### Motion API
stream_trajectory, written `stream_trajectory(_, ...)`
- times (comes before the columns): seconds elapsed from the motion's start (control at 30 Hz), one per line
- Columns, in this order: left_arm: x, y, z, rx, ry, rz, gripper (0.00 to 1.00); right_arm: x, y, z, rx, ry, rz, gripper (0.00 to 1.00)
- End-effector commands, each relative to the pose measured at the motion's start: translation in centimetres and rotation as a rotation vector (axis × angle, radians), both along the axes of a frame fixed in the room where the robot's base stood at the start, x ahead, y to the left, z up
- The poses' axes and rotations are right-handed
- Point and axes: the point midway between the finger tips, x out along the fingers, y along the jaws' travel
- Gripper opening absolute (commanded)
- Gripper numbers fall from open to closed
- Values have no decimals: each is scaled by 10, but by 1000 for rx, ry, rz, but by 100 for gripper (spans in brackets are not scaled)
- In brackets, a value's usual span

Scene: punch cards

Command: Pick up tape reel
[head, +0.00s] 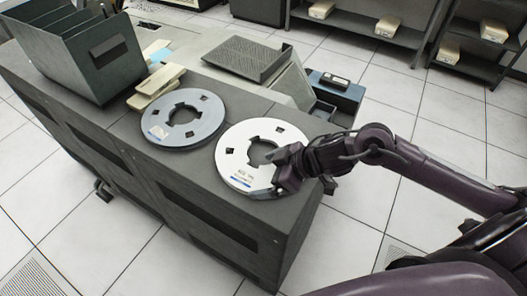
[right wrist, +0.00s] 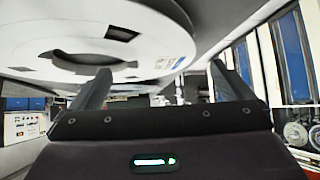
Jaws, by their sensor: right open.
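Two tape reels lie flat on top of a dark grey cabinet in the head view. One is a white reel (head: 240,168) near the cabinet's right end, with a small blue-marked label. The other is a grey reel (head: 210,119) to its left. My right gripper (head: 285,178) is at the near right rim of the white reel and hides part of it. In the right wrist view, a pale reel (right wrist: 45,30) with a label fills the upper left, and my right gripper (right wrist: 160,74) is open with its fingers apart. Whether the fingers touch the rim cannot be told. My left gripper is not in view.
The cabinet (head: 175,172) also holds a dark open bin (head: 115,68) at the left and small beige boxes (head: 158,82). A sloped console with a dark grille (head: 245,57) stands behind the reels. Tiled floor is clear at the front and right. Shelves stand at the back right.

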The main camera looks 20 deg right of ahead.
Motion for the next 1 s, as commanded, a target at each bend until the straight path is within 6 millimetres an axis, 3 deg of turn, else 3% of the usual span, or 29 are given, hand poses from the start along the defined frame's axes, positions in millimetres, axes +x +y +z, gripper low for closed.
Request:
stream_trajectory(0.23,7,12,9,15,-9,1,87,16,18,-22,4,0,-3,100)
stream_trajectory(0.53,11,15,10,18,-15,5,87,18,21,-27,1,-1,0,100)
stream_trajectory(1.0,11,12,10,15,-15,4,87,18,20,-27,1,1,-1,38)
